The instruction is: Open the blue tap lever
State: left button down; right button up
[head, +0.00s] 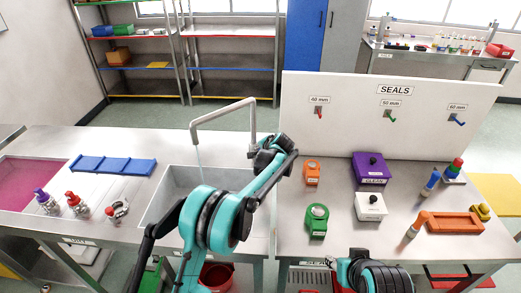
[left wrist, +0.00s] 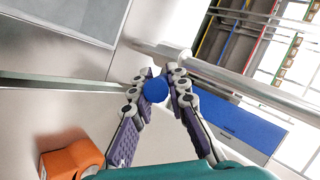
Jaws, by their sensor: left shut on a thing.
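The grey tap (head: 253,118) stands behind the sink (head: 170,188), and its spout reaches left over the basin. A thin pale line runs down from the spout's end; I cannot tell whether it is water. The blue tap lever shows in the left wrist view as a round blue end (left wrist: 156,90) between my fingertips. My left gripper (left wrist: 157,88) is shut on it. In the head view my left gripper (head: 272,152) is beside the tap's base and hides the lever.
An orange block (head: 312,174) stands close right of my left gripper; it also shows in the left wrist view (left wrist: 72,158). The white seals board (head: 385,140) rises behind the right counter. Green (head: 317,222), purple (head: 370,170) and white (head: 370,206) devices stand there.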

pick_arm(q)
jog(key=shift+w+r+g+p, duration=0.2)
jog(key=shift+r+g+p, duration=0.15)
jog(key=shift+g, duration=0.05)
jog(key=c, duration=1.5)
grip_release()
